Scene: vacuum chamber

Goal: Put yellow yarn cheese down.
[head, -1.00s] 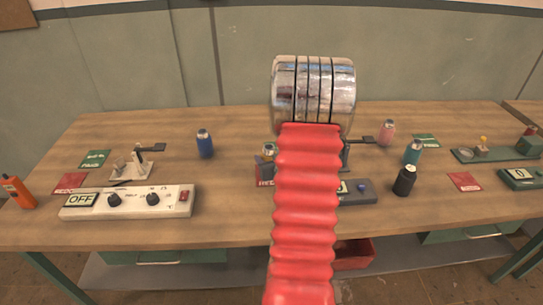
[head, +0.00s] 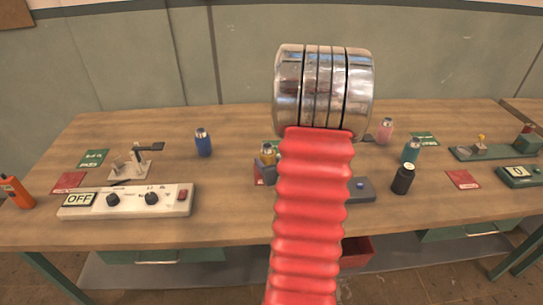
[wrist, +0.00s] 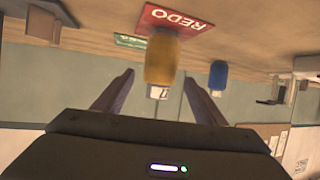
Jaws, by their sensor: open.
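The yellow yarn cheese (head: 268,154) shows as a small upright yellow cylinder with a pale metallic top, just left of my red arm in the head view. In the wrist view, which is upside down, the yellow yarn cheese (wrist: 160,60) stands at the red REDO card (wrist: 180,19), its base overlapping the card. My gripper (wrist: 158,76) is open, with one finger to each side of its top in the picture. No finger visibly touches it. In the head view my arm hides the gripper's fingers.
A blue bottle (head: 203,143) stands to the left, and it also shows in the wrist view (wrist: 218,77). A white control box (head: 125,201) reading OFF lies at front left. A black bottle (head: 403,179), teal bottle (head: 411,151) and pink bottle (head: 385,131) stand right. Bare table lies around the blue bottle.

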